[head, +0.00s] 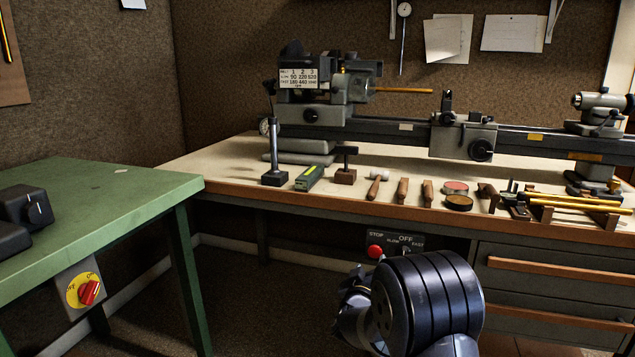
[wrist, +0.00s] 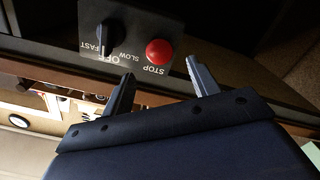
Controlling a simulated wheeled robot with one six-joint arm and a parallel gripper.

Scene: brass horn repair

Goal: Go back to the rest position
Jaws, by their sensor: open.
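My gripper (wrist: 160,67) is open in the wrist view, its two dark fingers spread with nothing between them. Beyond the fingertips is the lathe's control box (wrist: 122,30), seen upside down, with a red STOP button (wrist: 159,51) and a black dial (wrist: 107,37). In the head view the control box (head: 395,244) hangs under the bench's front edge. My arm is in front of the bench there, low and right of centre. The gripper's fingers cannot be made out in the head view. I cannot tell how close they are to the box.
The wooden bench (head: 230,165) carries a lathe (head: 462,136), several wooden-handled tools, round tins and brass tubes on a rack (head: 575,203). Drawers (head: 550,275) are below right. A green table (head: 90,210) with a red switch (head: 88,291) stands left. Floor between is clear.

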